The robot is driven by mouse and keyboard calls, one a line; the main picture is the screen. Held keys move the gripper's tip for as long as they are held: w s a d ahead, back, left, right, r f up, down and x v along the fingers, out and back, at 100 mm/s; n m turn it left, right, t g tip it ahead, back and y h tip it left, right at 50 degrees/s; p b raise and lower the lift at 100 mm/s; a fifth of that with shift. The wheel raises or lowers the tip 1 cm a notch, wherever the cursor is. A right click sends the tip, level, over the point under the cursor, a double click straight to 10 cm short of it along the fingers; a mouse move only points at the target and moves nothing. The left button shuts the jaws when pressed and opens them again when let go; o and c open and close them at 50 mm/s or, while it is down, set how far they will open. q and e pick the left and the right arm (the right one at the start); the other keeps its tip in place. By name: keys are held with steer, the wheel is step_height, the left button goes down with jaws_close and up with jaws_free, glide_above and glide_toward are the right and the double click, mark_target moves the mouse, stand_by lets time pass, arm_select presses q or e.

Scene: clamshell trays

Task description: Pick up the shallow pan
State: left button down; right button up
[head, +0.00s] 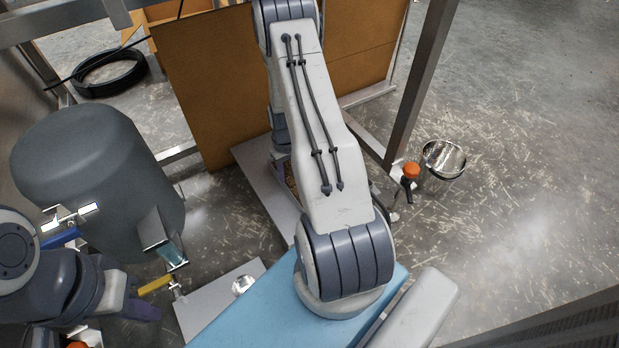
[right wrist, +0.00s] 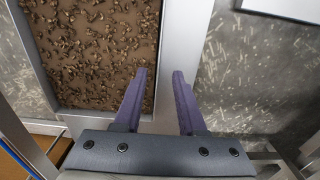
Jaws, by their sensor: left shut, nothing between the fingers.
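A shiny, round metal vessel (head: 443,159) that looks like a shallow pan is at right in the head view, beside an orange-topped fitting (head: 411,171). I cannot be sure it is the pan named. My right gripper (right wrist: 160,73) is open in the right wrist view, with two purple fingers apart over the pale rim of a tray (right wrist: 183,45) and nothing visibly gripped. In the head view my right arm mostly hides that gripper. My left gripper (head: 145,309) is at lower left in the head view, shut and empty, away from the shiny vessel.
Brown crumbs (right wrist: 95,45) fill the tray. A large grey drum (head: 95,165) stands at left, near a yellow handle (head: 156,284). Brown panels (head: 215,85) and a metal post (head: 420,80) stand behind. A black ring (head: 108,73) lies at upper left. Floor at right is open.

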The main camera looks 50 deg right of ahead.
steer(key=f+b, duration=0.1)
steer(key=f, duration=0.1)
steer(key=f+b, duration=0.1)
steer(key=f, duration=0.1)
steer(key=f+b, duration=0.1)
steer(key=f, duration=0.1)
steer(key=shift+w, duration=0.4)
step_height(320, 180, down, 5)
steer(key=b, duration=0.4)
steer(key=shift+d+b, duration=0.1)
steer(key=shift+b, duration=0.3)
steer(key=shift+r, duration=0.1)
jaws_close()
steer(key=shift+d+r, duration=0.1)
